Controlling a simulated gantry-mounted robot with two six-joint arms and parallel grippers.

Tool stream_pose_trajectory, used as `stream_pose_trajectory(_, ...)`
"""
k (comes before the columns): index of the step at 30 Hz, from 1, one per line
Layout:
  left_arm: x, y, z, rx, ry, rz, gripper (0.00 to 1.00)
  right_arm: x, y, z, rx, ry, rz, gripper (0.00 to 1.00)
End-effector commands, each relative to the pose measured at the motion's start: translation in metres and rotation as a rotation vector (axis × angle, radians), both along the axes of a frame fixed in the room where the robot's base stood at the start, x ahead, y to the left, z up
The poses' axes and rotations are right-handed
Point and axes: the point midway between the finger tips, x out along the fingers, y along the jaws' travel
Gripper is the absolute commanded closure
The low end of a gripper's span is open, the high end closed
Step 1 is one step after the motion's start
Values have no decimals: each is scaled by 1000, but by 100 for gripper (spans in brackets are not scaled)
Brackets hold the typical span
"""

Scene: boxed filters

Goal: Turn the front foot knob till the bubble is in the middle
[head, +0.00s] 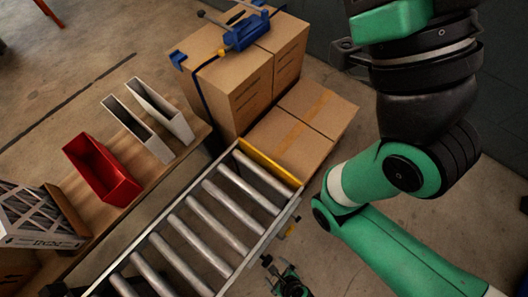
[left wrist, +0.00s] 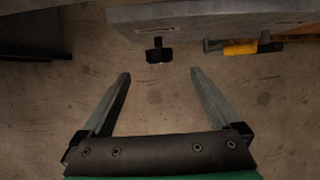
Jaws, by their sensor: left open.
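A small dark foot knob (left wrist: 159,50) hangs under the grey conveyor rail (left wrist: 215,17) in the left wrist view. My left gripper (left wrist: 160,74) is open and empty. Its two fingers point toward the knob, which lies just beyond the fingertips, roughly centred between them and apart from them. In the head view a dark foot (head: 267,260) shows beside the roller conveyor (head: 232,262), and part of my left gripper (head: 288,281) shows at the bottom edge. No bubble can be made out in either view. My right gripper is not in view.
A yellow-handled tool (left wrist: 240,48) lies right of the knob. Cardboard boxes (head: 300,126) stand at the conveyor's far end, with a blue clamp-like tool (head: 243,32) on top. A wooden table at left holds a red bin (head: 102,170) and white holders (head: 160,110). A large green arm link fills the right.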

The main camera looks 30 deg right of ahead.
Motion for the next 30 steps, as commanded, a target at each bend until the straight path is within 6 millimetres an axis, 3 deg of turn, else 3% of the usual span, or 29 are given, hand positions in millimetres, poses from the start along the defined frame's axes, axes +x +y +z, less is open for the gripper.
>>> stream_pose_trajectory(9, 22, 7, -66, 2, 1, 4, 3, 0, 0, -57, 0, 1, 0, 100)
stream_pose_trajectory(15, 36, 11, -98, 1, -1, 4, 3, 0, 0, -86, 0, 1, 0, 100)
stream_pose_trajectory(28, 42, 13, -105, 2, 0, 2, 3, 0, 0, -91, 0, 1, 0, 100)
stream_pose_trajectory(30, 42, 13, -105, 2, 0, 2, 16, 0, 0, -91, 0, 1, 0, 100)
